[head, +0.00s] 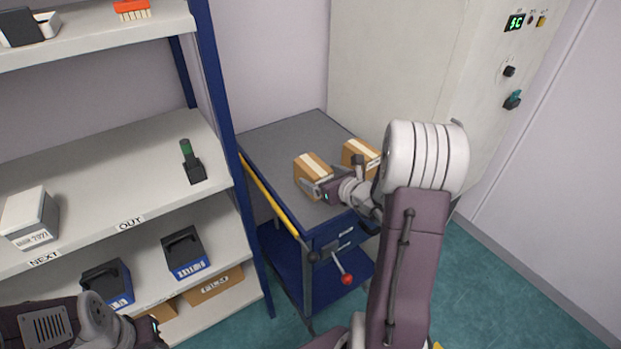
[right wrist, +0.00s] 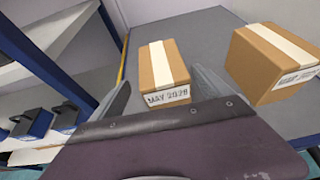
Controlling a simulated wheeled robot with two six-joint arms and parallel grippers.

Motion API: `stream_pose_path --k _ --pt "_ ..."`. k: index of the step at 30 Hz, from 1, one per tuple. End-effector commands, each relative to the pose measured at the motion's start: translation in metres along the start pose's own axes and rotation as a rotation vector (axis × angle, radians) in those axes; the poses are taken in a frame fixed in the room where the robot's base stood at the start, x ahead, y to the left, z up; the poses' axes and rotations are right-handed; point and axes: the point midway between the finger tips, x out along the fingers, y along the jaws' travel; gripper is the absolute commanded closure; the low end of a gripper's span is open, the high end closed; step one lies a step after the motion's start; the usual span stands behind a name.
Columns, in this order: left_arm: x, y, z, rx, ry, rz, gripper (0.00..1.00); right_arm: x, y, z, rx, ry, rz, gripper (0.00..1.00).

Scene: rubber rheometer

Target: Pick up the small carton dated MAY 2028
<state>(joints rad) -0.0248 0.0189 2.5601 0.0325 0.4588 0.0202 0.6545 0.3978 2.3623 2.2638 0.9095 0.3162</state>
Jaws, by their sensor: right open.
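A small brown carton with a pale tape strip (head: 313,165) stands on the grey top of a blue cart. In the right wrist view this carton (right wrist: 164,68) has a front label that reads MAY 2028. A second brown carton (head: 358,153) stands to its right; its label (right wrist: 298,76) is too slanted to read surely. My right gripper (head: 318,188) is open, its fingers on either side of the near end of the MAY 2028 carton, not closed on it. My left gripper (head: 150,331) shows only partly at the lower left, its jaws unclear.
The cart top (head: 275,150) is clear on its left and back. A shelf rack (head: 120,180) with boxes and dark devices stands at left, its blue post near the cart. A large pale cabinet (head: 400,70) stands behind the cart. A red-knobbed lever (head: 346,278) sticks out at the cart front.

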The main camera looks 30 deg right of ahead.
Motion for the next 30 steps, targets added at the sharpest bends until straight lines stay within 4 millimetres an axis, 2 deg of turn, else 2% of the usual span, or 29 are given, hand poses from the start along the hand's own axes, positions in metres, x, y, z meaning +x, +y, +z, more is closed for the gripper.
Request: stream_pose_path --k 2,10,18,27,28,30 --pt "0.0 0.0 0.0 0.0 0.0 0.0 0.64 0.003 0.0 0.0 0.0 0.001 0.001 0.11" --pt "-0.001 0.0 0.0 0.0 0.0 0.0 0.64 0.047 0.0 0.0 -0.002 0.001 0.002 0.11" --pt "-0.001 0.0 0.0 0.0 0.0 0.0 0.64 0.052 0.0 0.001 -0.001 0.0 0.0 0.11" --pt "-0.001 0.0 0.0 0.0 0.0 0.0 0.64 0.052 0.0 0.001 -0.001 0.001 0.001 0.94" --pt "-0.001 0.0 0.0 0.0 0.0 0.0 0.64 0.052 0.0 0.002 -0.002 -0.002 0.001 1.0" --pt "-0.001 0.0 0.0 0.0 0.0 0.0 0.64 0.052 0.0 0.002 -0.002 -0.002 0.001 1.0"
